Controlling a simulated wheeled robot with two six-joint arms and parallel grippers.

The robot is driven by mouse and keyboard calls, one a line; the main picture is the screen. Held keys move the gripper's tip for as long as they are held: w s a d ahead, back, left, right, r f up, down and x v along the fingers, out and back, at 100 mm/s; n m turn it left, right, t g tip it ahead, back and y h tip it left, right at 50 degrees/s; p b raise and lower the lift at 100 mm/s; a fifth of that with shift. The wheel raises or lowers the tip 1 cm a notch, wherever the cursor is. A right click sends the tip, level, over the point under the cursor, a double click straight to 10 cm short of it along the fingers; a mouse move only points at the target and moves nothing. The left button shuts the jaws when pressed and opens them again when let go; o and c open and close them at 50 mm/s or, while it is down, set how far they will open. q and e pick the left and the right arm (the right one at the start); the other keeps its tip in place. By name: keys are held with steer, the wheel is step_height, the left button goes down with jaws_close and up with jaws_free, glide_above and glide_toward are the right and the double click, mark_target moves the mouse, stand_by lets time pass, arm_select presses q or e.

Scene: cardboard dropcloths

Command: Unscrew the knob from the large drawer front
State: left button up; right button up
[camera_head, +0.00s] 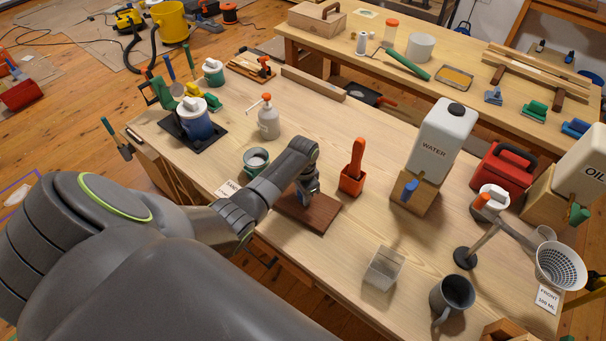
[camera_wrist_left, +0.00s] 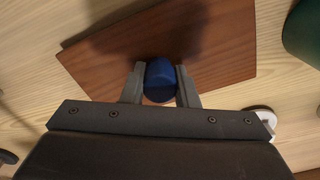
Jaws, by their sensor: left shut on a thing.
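The large drawer front is a reddish-brown wooden board (camera_head: 318,212) lying flat on the workbench; it also fills the upper middle of the left wrist view (camera_wrist_left: 215,45). The knob (camera_wrist_left: 160,75) is dark blue and round and shows on the board in the wrist view. My left gripper (camera_wrist_left: 160,88) is over the board with its two fingers shut on the knob, one on each side. In the head view the gripper (camera_head: 307,196) hides the knob. My right gripper is in neither view.
A white water dispenser (camera_head: 440,145) stands farther right. Bare bench lies between them.

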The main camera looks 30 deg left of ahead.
arm_select(q)
steer(key=o, duration=1)
steer(key=shift+r, duration=0.15)
